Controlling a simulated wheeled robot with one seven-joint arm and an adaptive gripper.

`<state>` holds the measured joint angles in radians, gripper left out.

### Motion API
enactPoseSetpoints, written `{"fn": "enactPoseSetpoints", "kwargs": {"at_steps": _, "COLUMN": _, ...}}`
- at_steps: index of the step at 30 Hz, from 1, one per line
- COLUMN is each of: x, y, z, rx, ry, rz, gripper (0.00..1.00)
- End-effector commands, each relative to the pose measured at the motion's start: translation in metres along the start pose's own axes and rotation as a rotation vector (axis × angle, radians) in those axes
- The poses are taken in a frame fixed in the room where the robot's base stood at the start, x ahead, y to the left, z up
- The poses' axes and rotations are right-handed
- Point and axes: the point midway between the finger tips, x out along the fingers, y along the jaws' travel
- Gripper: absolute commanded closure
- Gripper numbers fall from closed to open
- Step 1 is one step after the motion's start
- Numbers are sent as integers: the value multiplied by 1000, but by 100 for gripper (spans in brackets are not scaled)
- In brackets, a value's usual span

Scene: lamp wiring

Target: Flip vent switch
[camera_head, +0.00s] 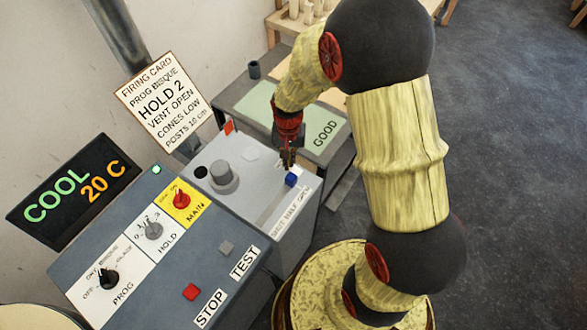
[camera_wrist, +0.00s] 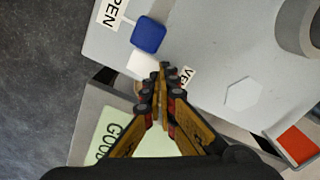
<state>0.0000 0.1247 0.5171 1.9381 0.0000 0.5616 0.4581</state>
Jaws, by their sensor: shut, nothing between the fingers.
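The vent switch (camera_head: 291,179) has a blue block on the grey side box, at its right edge. In the wrist view the blue block (camera_wrist: 149,36) sits beside a white piece (camera_wrist: 142,64), between a label reading "PEN" (camera_wrist: 113,12) and a partly hidden label starting "VE" (camera_wrist: 187,77). My gripper (camera_head: 288,162) is shut and empty, just behind the blue block in the head view. In the wrist view my fingertips (camera_wrist: 160,75) overlap the edge of the white piece. I cannot tell whether they touch it.
The control panel (camera_head: 160,250) with knobs and a red stop button (camera_head: 191,292) lies left of the side box. A grey round knob (camera_head: 222,175) stands on the box. A green "GOOD" mat (camera_head: 325,132) is behind. The firing card (camera_head: 160,95) says "VENT OPEN".

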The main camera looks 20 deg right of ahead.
Motion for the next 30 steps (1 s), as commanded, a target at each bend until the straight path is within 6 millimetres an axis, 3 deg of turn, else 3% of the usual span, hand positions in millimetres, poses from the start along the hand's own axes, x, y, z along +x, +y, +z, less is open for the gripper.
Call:
{"fn": "enactPoseSetpoints", "kwargs": {"at_steps": 22, "x": 11, "y": 0, "z": 0, "rx": 0, "ry": -1, "rz": 0, "gripper": 100}}
{"fn": "enactPoseSetpoints", "kwargs": {"at_steps": 30, "x": 1, "y": 0, "z": 0, "rx": 0, "ry": 0, "rz": 0, "gripper": 100}}
